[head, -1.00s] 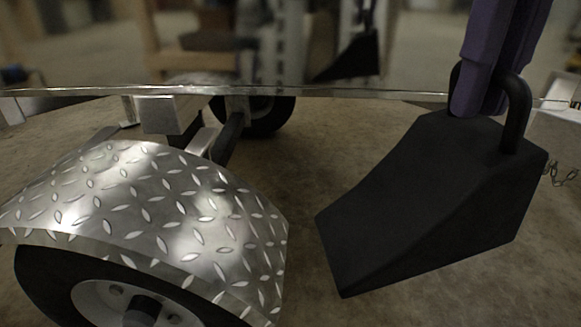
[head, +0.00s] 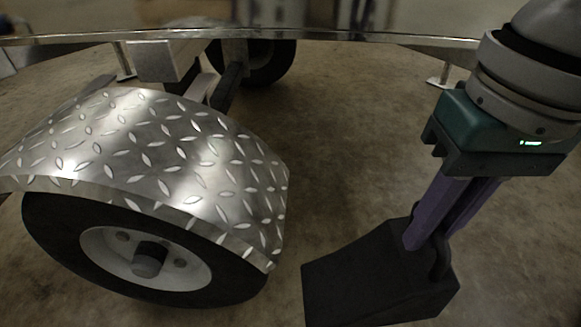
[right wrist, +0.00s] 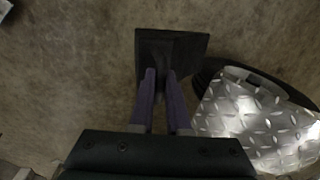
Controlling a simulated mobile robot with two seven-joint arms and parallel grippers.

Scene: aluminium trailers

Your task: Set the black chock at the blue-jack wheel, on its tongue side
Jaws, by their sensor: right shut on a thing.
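The black chock (head: 365,275) is a wedge with a loop handle, at the lower right of the head view. My right gripper (head: 432,245) is shut on its handle, with purple fingers pointing down. The chock's low end points left, toward the trailer wheel (head: 200,265), with a gap between them in the head view. In the right wrist view the chock (right wrist: 172,52) is at the fingertips (right wrist: 160,75), left of the wheel (right wrist: 215,70). I cannot tell whether the chock touches the floor. No blue jack shows. My left gripper is out of view.
A diamond-plate fender (head: 165,150) covers the top of the wheel and also shows in the right wrist view (right wrist: 250,125). The trailer's metal edge (head: 330,36) runs across the top, with another wheel (head: 265,62) beneath. The brown floor (head: 345,150) between fender and gripper is clear.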

